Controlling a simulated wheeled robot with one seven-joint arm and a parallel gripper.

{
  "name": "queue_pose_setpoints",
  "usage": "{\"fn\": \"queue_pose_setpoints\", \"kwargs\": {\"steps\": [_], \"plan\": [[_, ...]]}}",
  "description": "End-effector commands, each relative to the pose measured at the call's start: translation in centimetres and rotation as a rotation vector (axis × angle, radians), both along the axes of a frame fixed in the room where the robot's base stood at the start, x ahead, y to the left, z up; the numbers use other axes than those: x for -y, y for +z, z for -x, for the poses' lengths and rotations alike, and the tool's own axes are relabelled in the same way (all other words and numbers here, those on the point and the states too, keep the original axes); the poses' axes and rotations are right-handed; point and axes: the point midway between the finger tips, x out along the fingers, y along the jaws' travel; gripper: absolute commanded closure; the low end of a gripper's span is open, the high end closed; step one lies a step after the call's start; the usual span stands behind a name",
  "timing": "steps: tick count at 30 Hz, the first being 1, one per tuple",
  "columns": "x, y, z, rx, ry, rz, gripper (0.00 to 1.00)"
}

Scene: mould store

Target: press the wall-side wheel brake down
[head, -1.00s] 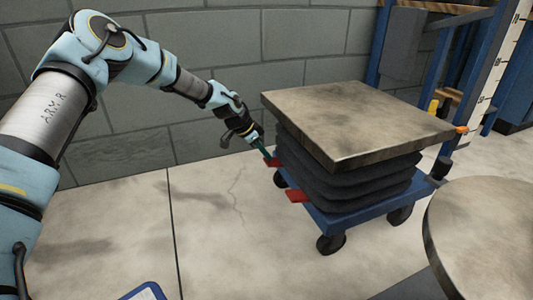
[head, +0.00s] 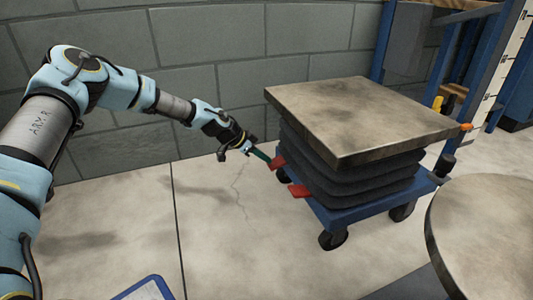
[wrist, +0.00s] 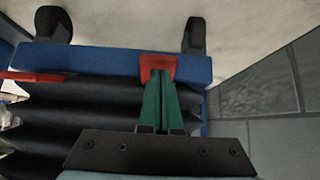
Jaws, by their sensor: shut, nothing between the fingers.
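A blue wheeled lift cart (head: 345,212) with black bellows stands by the grey block wall and carries a stone-like top. Two red brake pedals stick out from its near end. The wall-side pedal (head: 277,162) is the farther one; the other pedal (head: 298,190) is nearer me. In the wrist view, the wall-side pedal (wrist: 158,64) lies right at my fingertips and the other pedal (wrist: 35,77) is at the left. My gripper (head: 267,158) is shut and empty, its green fingers pointing at the wall-side pedal. I cannot tell whether they touch it or how far down it is.
The block wall (head: 220,80) runs behind the cart and arm. A round stone-like top (head: 485,235) stands at the right front. A blue rack (head: 385,45) stands behind the cart. The floor (head: 225,235) left of the cart is clear.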

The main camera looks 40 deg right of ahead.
Motion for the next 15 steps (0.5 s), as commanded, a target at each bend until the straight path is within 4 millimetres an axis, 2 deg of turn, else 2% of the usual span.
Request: {"fn": "queue_pose_setpoints", "kwargs": {"steps": [15], "plan": [[-0.3, -1.5, -0.1, 0.000, 0.000, -0.001, 1.00]]}}
